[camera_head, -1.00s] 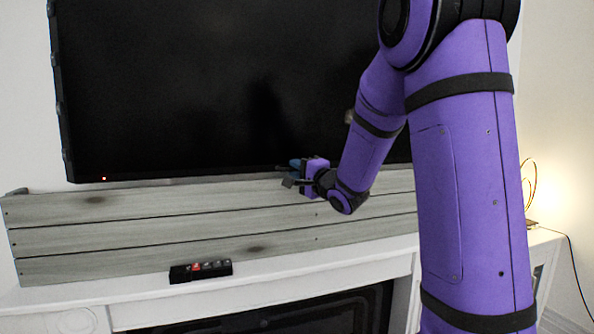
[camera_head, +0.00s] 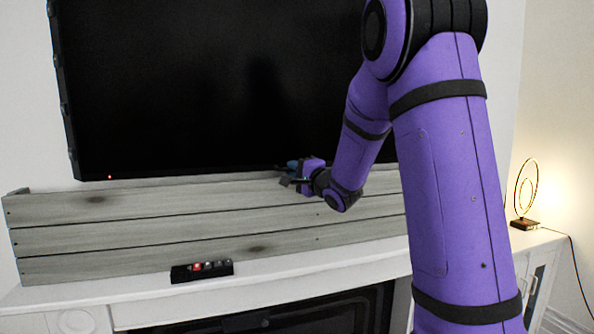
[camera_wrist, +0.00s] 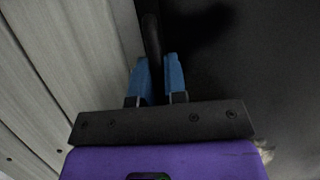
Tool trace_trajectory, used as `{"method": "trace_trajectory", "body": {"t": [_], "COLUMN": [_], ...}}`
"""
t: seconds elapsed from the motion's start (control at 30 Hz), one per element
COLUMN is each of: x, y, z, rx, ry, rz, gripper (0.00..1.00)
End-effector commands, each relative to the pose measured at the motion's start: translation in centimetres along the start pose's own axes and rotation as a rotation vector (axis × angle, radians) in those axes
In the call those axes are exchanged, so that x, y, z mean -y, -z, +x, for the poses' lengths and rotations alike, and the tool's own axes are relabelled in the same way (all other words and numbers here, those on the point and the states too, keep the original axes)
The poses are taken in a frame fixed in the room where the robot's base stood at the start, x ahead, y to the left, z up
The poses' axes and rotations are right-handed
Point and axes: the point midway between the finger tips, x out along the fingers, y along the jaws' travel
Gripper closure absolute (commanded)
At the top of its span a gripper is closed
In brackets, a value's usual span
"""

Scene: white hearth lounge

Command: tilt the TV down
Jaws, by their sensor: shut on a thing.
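The TV (camera_head: 200,80) is a large black screen on the wall, with a small red light at its lower left. It leans slightly, its lower edge nearer the wall than its top. My gripper (camera_head: 288,172) is at the TV's bottom edge, right of the middle. In the wrist view, the blue fingers of my gripper (camera_wrist: 157,75) are shut on a dark strip at the TV's lower edge (camera_wrist: 152,40). The screen lies right of the fingers there, the planks left. My arm hides the TV's right part in the head view.
Grey wooden planks (camera_head: 150,237) run below the TV, close behind my gripper. A white mantel (camera_head: 300,273) juts out under them and holds a small black box with buttons (camera_head: 202,271). A ring lamp (camera_head: 526,190) stands at the right.

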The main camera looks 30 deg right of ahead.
Motion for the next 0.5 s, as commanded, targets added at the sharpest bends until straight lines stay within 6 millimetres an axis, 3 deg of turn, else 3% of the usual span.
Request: {"method": "trace_trajectory", "body": {"t": [0.17, 0.2, 0.23, 0.5], "x": [-0.04, -0.05, -0.05, -0.03], "y": [-0.03, -0.03, -0.03, -0.03], "z": [-0.07, -0.08, -0.08, -0.11], "rx": [0.000, 0.000, 0.000, 0.000], "ry": [-0.001, -0.002, -0.002, -0.001], "rz": [0.002, 0.002, 0.002, 0.001], "gripper": [1.00, 0.85, 0.78, 0.78]}}
